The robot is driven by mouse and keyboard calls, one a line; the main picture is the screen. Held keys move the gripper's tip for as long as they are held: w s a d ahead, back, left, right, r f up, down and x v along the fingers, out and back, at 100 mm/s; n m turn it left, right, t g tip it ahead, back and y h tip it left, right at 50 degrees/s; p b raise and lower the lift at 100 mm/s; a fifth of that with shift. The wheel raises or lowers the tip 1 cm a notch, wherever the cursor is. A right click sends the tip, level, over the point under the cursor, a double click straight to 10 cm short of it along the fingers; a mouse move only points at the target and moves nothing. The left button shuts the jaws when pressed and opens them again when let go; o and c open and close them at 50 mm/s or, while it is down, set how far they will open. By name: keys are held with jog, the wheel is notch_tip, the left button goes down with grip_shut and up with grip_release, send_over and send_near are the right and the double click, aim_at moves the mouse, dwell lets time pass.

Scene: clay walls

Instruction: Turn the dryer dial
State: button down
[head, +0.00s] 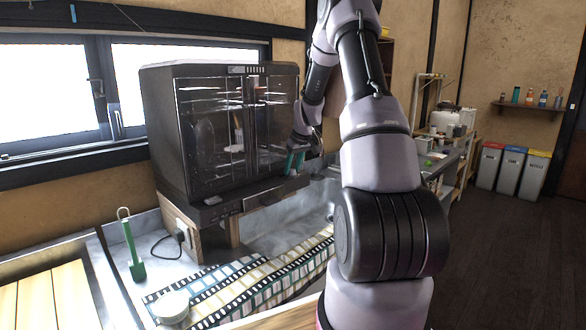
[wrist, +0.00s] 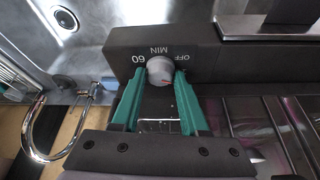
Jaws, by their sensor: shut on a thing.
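The dryer (head: 215,125) is a dark cabinet with clear doors, standing on a wooden stand over the sink counter in the head view. In the head view my gripper (head: 294,160) is at the dryer's lower right corner, and the dial is too small to make out there.
A metal faucet (wrist: 42,130) curves close to my gripper at left in the wrist view. A patterned film-strip cloth (head: 250,285) lies on the counter. A green-handled tool (head: 132,245) and a white round container (head: 171,306) are at left.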

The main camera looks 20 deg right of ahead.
jog(key=m, duration=0.1)
jog(key=m+h, duration=0.1)
jog(key=m, duration=0.2)
jog(key=shift+a+m+h, duration=0.25)
jog(key=shift+m+h, duration=0.05)
jog(key=shift+h, duration=0.1)
jog(key=shift+m+g+h, duration=0.3)
jog(key=shift+m+h, duration=0.3)
jog(key=shift+m, duration=1)
jog(key=c, duration=0.7)
grip_release()
jog(key=v, duration=1)
jog(key=shift+r, duration=0.4)
